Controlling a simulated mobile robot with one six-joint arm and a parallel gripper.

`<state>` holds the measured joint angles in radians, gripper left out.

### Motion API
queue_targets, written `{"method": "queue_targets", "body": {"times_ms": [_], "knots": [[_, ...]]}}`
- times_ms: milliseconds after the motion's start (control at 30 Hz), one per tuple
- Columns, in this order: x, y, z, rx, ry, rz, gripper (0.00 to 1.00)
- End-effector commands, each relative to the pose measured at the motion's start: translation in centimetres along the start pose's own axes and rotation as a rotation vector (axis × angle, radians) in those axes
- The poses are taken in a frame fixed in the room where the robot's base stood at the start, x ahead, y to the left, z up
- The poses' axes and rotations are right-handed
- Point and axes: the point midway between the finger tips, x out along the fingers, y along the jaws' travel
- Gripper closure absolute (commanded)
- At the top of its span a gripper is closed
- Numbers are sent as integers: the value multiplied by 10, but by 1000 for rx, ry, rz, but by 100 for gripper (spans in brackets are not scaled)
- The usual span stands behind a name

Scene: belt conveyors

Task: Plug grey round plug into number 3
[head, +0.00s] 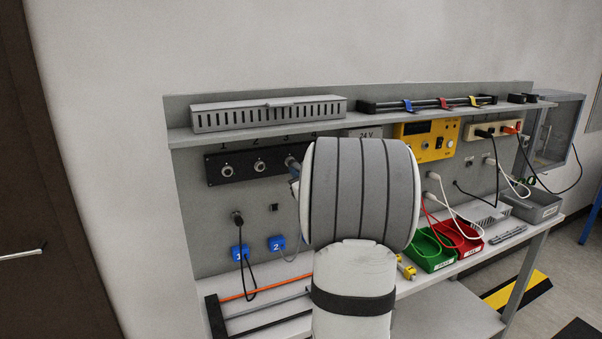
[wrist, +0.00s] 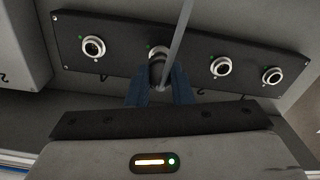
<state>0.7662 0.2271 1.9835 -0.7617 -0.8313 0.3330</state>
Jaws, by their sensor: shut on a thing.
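The black socket panel (head: 250,168) has round sockets in a row, with numbers 1, 2 and 3 readable above them. It also shows upside down in the wrist view (wrist: 75,55). My gripper (wrist: 158,90) has its blue fingers shut on the grey round plug (wrist: 157,70), in front of the third socket, number 3. The plug lines up with the socket and sits at or in its mouth; how deep cannot be seen. A grey cable (wrist: 178,40) runs from it across the wrist view. In the head view my arm hides most of the gripper and socket 4.
A black plug (head: 237,217) with a black cable is on the back panel below. Blue tags 1 (head: 240,253) and 2 (head: 276,243) are beneath the sockets. A shelf (head: 185,136) overhangs the panel. Green (head: 430,262) and red (head: 468,244) bins stand right of my arm.

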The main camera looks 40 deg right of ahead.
Motion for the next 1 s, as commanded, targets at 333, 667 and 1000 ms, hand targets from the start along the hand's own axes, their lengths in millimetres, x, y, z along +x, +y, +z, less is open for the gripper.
{"method": "queue_targets", "body": {"times_ms": [333,667,1000], "knots": [[2,0,0,0,0,0,100],[8,0,0,0,0,-1,100],[10,0,0,0,0,-1,78]]}}
